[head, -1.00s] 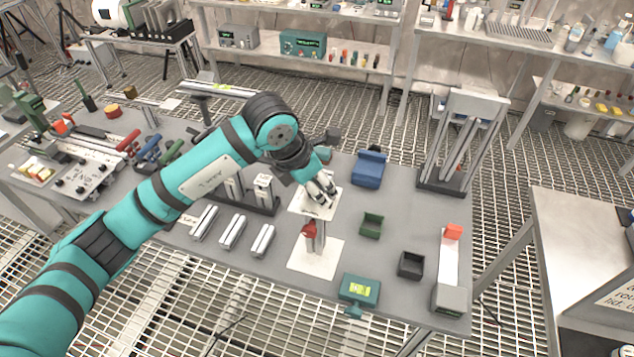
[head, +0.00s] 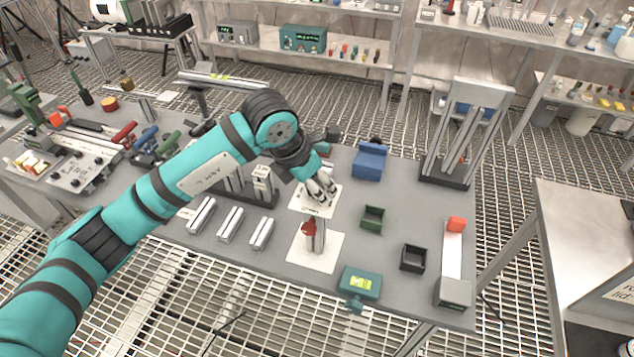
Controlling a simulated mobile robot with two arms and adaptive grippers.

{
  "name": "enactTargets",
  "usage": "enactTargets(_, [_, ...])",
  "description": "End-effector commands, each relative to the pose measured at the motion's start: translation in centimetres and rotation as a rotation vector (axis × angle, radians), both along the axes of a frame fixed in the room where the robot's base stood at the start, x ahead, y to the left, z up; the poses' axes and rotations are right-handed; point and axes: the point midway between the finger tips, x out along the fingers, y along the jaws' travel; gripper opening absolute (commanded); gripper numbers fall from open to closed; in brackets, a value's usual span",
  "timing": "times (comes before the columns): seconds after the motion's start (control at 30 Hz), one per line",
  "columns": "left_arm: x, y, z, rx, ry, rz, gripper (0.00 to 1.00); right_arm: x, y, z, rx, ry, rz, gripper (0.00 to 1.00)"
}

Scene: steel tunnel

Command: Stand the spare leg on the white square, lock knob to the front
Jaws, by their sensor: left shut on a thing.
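My left gripper (head: 322,188) reaches in over the table, its silver fingers pointing down over the rear white square (head: 300,203). It is shut on a silver piece, apparently the spare leg, mostly hidden by the fingers. I cannot tell whether that piece touches the square. A short silver leg (head: 319,238) with a red knob (head: 309,228) is upright over the front white square (head: 313,262), just in front of the gripper; its knob is at the left in the picture. Whether the gripper touches this leg is unclear. My right gripper is out of view.
Three silver bars (head: 231,223) lie left of the squares, with a dark rack (head: 262,197) behind. Right are a blue block (head: 369,161), a green bin (head: 372,218), a black bin (head: 412,258) and a tall frame (head: 445,178). A green level device (head: 360,283) is near the front edge.

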Motion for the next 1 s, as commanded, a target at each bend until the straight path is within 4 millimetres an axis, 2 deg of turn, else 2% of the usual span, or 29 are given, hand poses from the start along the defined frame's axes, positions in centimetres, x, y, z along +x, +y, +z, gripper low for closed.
enactTargets(0.3, [0.1,0.0,-0.5,-0.002,-0.003,0.0,0.0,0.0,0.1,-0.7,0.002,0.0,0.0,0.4])
enactTargets(0.33, [0.1,0.0,-0.4,-0.003,-0.003,0.0,0.39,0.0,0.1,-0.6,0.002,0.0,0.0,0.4])
enactTargets(0.53, [0.0,0.0,-0.5,-0.001,-0.002,0.0,0.63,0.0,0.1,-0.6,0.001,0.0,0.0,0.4])
enactTargets(0.83, [-0.1,0.1,-0.4,0.001,0.001,0.0,0.63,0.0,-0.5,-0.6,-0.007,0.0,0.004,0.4])
enactTargets(1.0, [-0.5,0.8,1.6,0.0,-0.004,0.0,0.63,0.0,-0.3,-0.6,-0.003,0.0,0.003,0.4])
